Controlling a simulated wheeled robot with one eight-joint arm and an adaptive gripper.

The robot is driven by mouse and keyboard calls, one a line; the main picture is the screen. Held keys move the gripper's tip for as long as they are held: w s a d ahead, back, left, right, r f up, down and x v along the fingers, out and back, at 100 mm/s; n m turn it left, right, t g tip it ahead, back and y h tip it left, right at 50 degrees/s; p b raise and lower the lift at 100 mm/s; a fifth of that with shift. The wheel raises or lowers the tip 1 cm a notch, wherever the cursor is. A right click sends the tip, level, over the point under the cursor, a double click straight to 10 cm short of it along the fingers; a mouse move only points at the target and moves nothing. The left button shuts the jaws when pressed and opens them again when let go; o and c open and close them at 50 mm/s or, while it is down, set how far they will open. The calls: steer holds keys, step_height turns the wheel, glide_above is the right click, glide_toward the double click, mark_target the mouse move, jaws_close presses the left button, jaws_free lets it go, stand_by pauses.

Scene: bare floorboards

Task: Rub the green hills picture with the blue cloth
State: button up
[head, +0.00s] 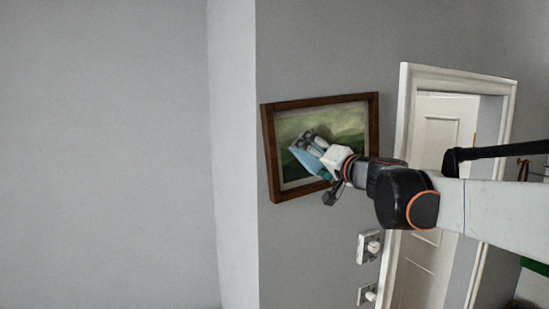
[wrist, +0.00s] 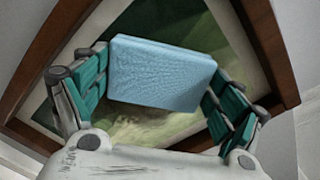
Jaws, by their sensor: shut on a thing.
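The green hills picture (head: 345,122) hangs on the grey wall in a brown wooden frame (head: 273,155). My gripper (head: 298,145) is in front of the picture's lower left part. It is shut on the blue cloth (head: 310,161), a pale blue block-like piece. In the wrist view the cloth (wrist: 160,72) sits between the green-padded fingers of my gripper (wrist: 158,85), with the picture (wrist: 145,130) close behind it. I cannot tell whether the cloth touches the picture. The gripper and cloth hide part of the painted surface.
A white door frame (head: 403,130) with a white door (head: 438,140) stands to the right of the picture. Two wall fittings, an upper one (head: 368,246) and a lower one (head: 366,294), are below it. The wall on the left is bare.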

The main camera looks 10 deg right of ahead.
mark_target(340, 134)
steer(key=shift+w+d+r+p, duration=0.15)
steer(key=shift+w+d+r, duration=0.45)
steer(key=shift+d, duration=1.25)
steer(key=shift+w+d+r+p, duration=0.15)
steer(key=shift+w+d+r, duration=0.4)
steer(key=shift+d, duration=1.35)
steer(key=shift+w+d+r+p, duration=0.15)
steer(key=shift+w+d+r, duration=0.4)
steer(key=shift+d, duration=1.3)
steer(key=shift+s+a+f+b, duration=0.75)
steer(key=shift+s+a, duration=1.35)
steer(key=shift+a, duration=4.4)
steer(key=shift+w+d+r+p, duration=0.25)
steer(key=shift+w+d+r, duration=0.35)
steer(key=shift+d, duration=1.55)
steer(key=shift+w+d+r+p, duration=0.35)
steer(key=shift+w+d, duration=0.55)
steer(key=shift+d, duration=1.2)
steer(key=shift+w+d+r+p, duration=0.2)
steer(key=shift+w+d+r, duration=0.4)
steer(key=shift+d, duration=1.55)
steer(key=shift+w+f, duration=0.15)
